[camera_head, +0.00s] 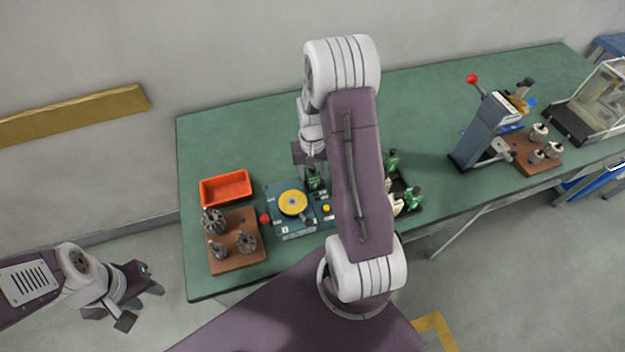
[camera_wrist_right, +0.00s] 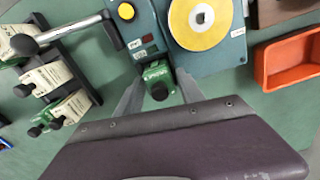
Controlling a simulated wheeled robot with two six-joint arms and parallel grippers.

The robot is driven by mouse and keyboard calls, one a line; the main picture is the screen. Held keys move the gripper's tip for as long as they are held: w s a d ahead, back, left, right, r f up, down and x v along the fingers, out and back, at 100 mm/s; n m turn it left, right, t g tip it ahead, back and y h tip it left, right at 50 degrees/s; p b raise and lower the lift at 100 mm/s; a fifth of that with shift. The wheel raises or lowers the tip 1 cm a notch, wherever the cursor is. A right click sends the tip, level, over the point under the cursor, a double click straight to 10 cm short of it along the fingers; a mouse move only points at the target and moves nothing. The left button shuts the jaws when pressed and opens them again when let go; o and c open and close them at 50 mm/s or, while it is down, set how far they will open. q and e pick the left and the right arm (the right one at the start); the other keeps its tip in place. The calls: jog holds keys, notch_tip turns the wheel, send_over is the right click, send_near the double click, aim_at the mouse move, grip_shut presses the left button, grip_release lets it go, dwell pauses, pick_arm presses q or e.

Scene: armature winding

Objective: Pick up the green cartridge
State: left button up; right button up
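A green cartridge (camera_wrist_right: 156,73) with a black knob stands at the edge of the blue winder unit in the right wrist view. It also shows in the head view (camera_head: 313,179), partly behind my right arm. My right gripper (camera_wrist_right: 158,82) is open, with one finger on each side of this cartridge and a visible gap beside it. In the head view the right fingertips are hidden by the arm. Other green cartridges with cream labels (camera_wrist_right: 50,76) lie in a black rack. My left gripper (camera_head: 141,305) looks open and empty, off the table's front left.
The blue unit (camera_head: 282,222) carries a yellow disc (camera_head: 293,203). An orange bin (camera_head: 226,188) and a brown block (camera_head: 222,264) with metal armatures stand left of it. A press (camera_head: 480,130) with a red knob stands right. The table's back middle is clear.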

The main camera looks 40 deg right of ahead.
grip_shut()
jog(key=shift+r, duration=0.35)
jog(key=r, duration=0.4)
jog(key=shift+s+d, duration=0.2)
jog(key=shift+s, duration=0.1)
jog(key=s+d+r, duration=0.3)
jog(key=s+r, duration=0.3)
jog(key=s, duration=0.4)
jog(key=shift+s+d+r+b, duration=0.2)
jog(key=shift+s+d+b, duration=0.05)
jog(key=shift+b, duration=0.1)
